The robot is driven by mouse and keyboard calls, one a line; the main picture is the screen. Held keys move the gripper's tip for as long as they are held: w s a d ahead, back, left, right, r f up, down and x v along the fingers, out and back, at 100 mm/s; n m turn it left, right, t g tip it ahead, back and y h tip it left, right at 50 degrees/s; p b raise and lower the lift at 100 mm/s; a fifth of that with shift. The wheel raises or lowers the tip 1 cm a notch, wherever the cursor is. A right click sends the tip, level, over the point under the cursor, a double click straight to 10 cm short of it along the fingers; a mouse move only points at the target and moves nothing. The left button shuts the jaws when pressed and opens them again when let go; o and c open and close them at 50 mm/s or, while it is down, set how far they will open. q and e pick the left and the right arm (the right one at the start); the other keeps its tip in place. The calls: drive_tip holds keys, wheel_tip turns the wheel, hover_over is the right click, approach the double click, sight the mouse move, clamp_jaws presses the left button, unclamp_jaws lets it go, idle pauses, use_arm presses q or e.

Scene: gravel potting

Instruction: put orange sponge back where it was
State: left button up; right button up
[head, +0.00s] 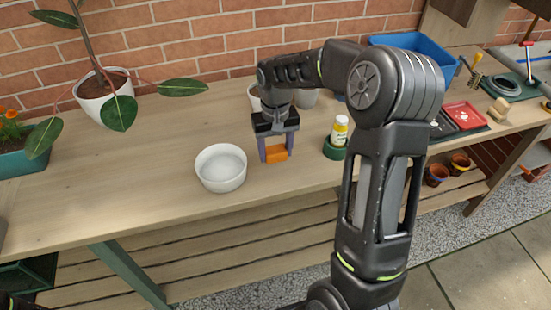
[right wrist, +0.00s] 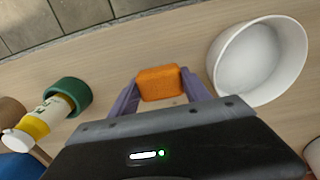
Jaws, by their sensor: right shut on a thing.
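The orange sponge (head: 276,153) is between the fingers of my right gripper (head: 277,152), low over the wooden bench, just right of a white bowl. In the right wrist view the sponge (right wrist: 160,83) is gripped between both purple-grey fingers of the gripper (right wrist: 160,90). I cannot tell whether its underside touches the bench.
The white bowl (head: 220,168) stands left of the sponge. A yellow-labelled bottle (head: 339,130) stands in a green holder (head: 333,150) to the right. White pots (head: 306,97) stand behind my gripper. The bench front left (head: 120,205) is clear.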

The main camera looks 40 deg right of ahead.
sight(276, 160)
drive_tip(key=shift+f, duration=1.85)
drive_tip(key=shift+f, duration=0.15)
drive_tip(key=o, duration=1.2)
wheel_tip(276, 160, up, 12)
drive_tip(key=shift+r, duration=0.2)
